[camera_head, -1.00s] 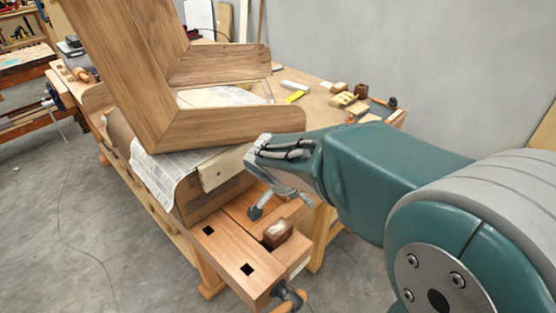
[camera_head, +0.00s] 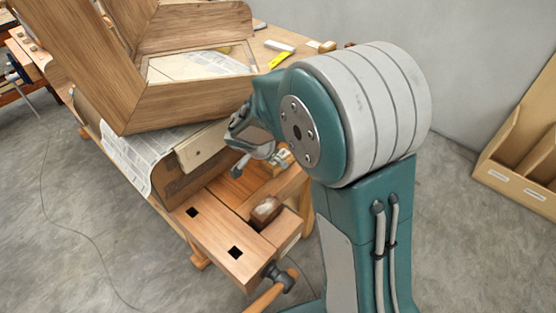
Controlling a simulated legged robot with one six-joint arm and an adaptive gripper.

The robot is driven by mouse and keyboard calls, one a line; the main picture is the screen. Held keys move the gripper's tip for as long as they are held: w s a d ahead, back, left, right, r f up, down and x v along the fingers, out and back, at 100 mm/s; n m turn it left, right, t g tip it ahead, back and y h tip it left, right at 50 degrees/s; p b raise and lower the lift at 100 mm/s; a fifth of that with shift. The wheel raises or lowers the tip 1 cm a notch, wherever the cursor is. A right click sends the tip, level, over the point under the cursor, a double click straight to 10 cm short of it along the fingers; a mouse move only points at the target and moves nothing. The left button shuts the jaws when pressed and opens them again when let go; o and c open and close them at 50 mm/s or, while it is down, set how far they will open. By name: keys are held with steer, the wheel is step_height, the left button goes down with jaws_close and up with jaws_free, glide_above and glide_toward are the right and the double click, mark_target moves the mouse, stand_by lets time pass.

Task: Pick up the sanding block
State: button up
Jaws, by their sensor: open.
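A small brown block with a pale, worn top (camera_head: 266,210) sits at the near end of the workbench, by the vise gap. It looks like the sanding block, though I cannot be sure. My gripper (camera_head: 243,165) is above and a little left of it in the picture, apart from it, and empty. One finger points down; the other is partly hidden by the hand and arm.
A vise handle (camera_head: 268,296) juts out at the near end. Wooden bins (camera_head: 520,150) stand at right.

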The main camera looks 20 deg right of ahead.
steer(key=x, duration=0.3)
steer(key=shift+d+f, duration=0.15)
steer(key=shift+f, duration=0.2)
steer(key=shift+c, duration=0.3)
steer(key=c, duration=0.9)
steer(key=shift+o, duration=0.2)
steer(key=shift+r, duration=0.1)
steer(key=shift+s+r, duration=0.1)
steer(key=shift+r, duration=0.1)
step_height(320, 180, up, 7)
steer(key=shift+d+f, duration=0.1)
steer(key=shift+d, duration=0.05)
steer(key=s+d, duration=1.3)
steer(key=s, duration=0.1)
steer(key=shift+d, duration=0.4)
